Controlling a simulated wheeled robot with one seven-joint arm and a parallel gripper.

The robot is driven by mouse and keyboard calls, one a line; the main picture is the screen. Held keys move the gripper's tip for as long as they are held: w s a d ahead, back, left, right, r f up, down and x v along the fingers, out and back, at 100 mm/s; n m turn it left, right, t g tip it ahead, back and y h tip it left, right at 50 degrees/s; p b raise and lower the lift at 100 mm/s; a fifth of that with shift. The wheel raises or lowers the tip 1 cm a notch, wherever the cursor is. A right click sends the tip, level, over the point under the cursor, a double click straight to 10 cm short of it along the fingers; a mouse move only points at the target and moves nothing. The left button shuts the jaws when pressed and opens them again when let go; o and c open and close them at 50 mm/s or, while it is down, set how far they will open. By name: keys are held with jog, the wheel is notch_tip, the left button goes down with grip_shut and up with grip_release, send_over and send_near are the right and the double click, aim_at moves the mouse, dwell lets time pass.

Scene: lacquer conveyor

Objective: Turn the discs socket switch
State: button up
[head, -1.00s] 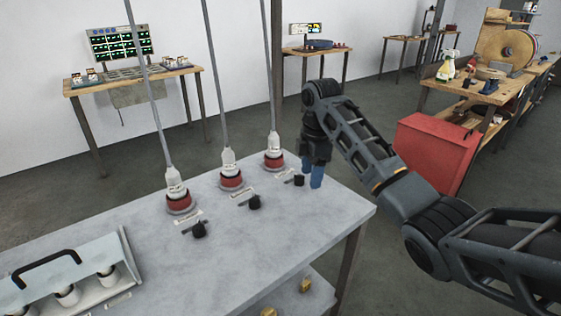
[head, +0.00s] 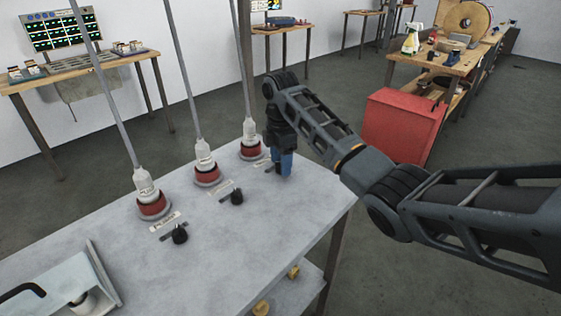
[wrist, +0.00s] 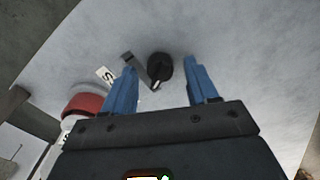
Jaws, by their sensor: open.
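Three sockets with red bases and white plugs stand in a row on the grey table, each with a black rotary switch in front. My gripper (head: 282,166) is at the rightmost socket (head: 252,150), pointing down with blue fingers. In the wrist view a black switch knob (wrist: 160,67) lies between the open fingers, with a gap on each side. A grey lever or plate (wrist: 134,68) lies beside it. A white label (wrist: 105,75) is partly covered by the left finger; only an S is readable. In the head view my gripper hides this knob.
Two other switch knobs, the middle (head: 236,196) and left (head: 180,235), stand along the table (head: 255,245). A pale case with a black handle (head: 75,290) sits at the near left. A red cabinet (head: 402,125) stands beyond the table's right side.

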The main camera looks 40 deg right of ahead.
jog(key=shift+f, duration=0.3)
jog(key=c, duration=1.1)
